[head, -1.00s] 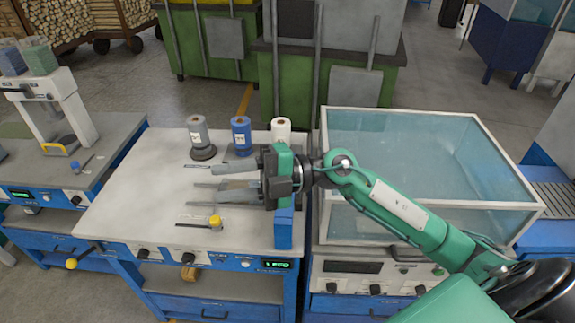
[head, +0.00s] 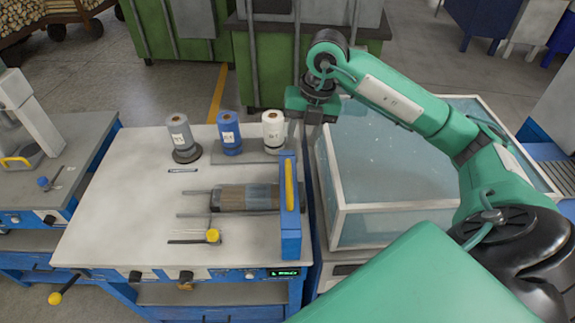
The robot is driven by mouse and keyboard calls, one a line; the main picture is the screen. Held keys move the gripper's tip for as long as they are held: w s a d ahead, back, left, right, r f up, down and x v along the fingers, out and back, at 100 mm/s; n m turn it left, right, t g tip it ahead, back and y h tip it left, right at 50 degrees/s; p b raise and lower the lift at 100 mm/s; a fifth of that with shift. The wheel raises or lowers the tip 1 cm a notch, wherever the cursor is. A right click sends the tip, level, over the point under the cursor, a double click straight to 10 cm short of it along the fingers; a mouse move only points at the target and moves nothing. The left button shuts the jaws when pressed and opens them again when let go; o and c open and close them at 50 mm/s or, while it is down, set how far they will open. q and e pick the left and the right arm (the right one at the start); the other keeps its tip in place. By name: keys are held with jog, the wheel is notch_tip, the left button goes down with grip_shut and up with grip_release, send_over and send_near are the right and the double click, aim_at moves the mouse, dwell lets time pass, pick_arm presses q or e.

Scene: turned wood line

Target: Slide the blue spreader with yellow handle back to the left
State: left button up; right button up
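The blue spreader (head: 291,237) stands upright near the right end of the pale bench top, with a yellow handle (head: 289,186) along its upper part. A dark brown roll with a greyish band (head: 231,198) lies to its left, alongside thin metal rods (head: 195,215). Its right end is close to the spreader; I cannot tell if they touch. My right gripper (head: 309,131) is raised behind the spreader, beside the white spool, fingers pointing down. The fingers look apart and empty, and it is clear of the handle. My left gripper is not in view.
Grey, blue and white spools (head: 273,130) stand along the back of the bench. A yellow-knobbed piece (head: 212,236) lies in front of the roll. A glass-walled tank (head: 385,215) stands to the right. The bench top's left part (head: 120,205) is mostly bare.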

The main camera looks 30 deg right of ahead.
jog(key=p, duration=0.2)
send_near(290, 175)
jog(key=f, duration=0.4)
jog(key=a+f+p, duration=0.1)
jog(key=f, duration=0.1)
jog(key=shift+w+a+f, duration=0.15)
jog(key=shift+w+f, duration=0.25)
jog(key=shift+f, duration=0.7)
jog(key=shift+a, duration=0.1)
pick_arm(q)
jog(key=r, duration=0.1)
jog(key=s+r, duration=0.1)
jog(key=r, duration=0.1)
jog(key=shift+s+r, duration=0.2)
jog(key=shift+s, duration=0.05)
pick_arm(e)
grip_shut()
